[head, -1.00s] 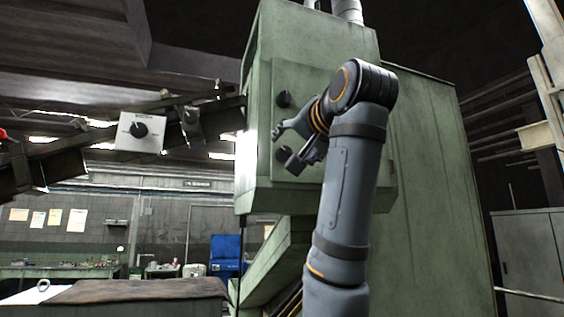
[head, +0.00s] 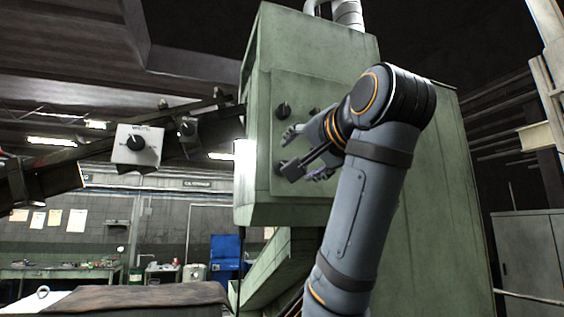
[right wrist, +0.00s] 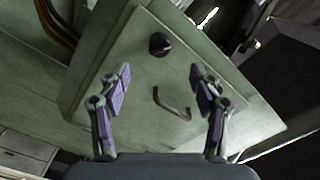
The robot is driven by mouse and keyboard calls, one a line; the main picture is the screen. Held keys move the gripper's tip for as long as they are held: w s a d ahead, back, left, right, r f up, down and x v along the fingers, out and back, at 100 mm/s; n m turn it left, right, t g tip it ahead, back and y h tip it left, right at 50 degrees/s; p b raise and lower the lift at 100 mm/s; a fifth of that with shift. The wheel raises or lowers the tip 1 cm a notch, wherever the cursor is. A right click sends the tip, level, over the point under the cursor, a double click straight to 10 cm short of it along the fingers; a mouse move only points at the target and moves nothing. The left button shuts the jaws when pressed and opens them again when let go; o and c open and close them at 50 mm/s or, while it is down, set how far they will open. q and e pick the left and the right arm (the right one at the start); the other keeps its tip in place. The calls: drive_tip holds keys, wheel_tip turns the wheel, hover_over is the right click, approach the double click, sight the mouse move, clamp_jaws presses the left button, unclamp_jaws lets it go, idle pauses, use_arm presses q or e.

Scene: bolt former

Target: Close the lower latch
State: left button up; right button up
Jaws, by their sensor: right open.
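A green cabinet (head: 262,205) has a panel with two black knob-like latches at its left edge, an upper one (head: 283,110) and a lower one (head: 280,168). My right gripper (head: 292,153) is open and empty in front of the panel, by the lower latch; contact cannot be told. The right wrist view shows the open fingers (right wrist: 162,85) with a bent metal handle (right wrist: 172,104) between them in the picture. One black latch (right wrist: 159,44) lies beyond the fingertips there; which one is unclear. My forearm hides part of the panel. My left gripper is not in view.
A white box with a black dial (head: 137,145) hangs on a dark beam left of the cabinet. Pipes (head: 347,12) rise from the cabinet top. A blue cabinet (head: 227,250) and a workbench (head: 60,271) stand far behind. The space left of the panel looks open.

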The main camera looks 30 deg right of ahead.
drive_tip(key=p+x, duration=0.3)
drive_tip(key=x, duration=0.5)
drive_tip(key=shift+w+r, duration=0.15)
drive_tip(key=shift+w, duration=0.15)
drive_tip(key=shift+d+f+m, duration=0.1)
drive_tip(key=shift+f+m, duration=0.2)
drive_tip(key=shift+m, duration=0.6)
drive_tip(key=shift+w+m, duration=0.1)
drive_tip(key=shift+m, duration=0.9)
drive_tip(key=shift+f+m+b, duration=0.15)
drive_tip(key=shift+m+b, duration=0.4)
drive_tip(key=shift+m, duration=0.15)
drive_tip(key=shift+s+r+m, duration=0.1)
drive_tip(key=shift+s+m, duration=0.1)
drive_tip(key=shift+m, duration=0.4)
drive_tip(key=shift+s+r+m, duration=0.15)
drive_tip(key=shift+m, duration=0.45)
drive_tip(key=shift+w, duration=0.15)
clamp_jaws()
drive_tip(key=n, duration=0.7)
drive_tip(key=shift+n+b, duration=0.4)
unclamp_jaws()
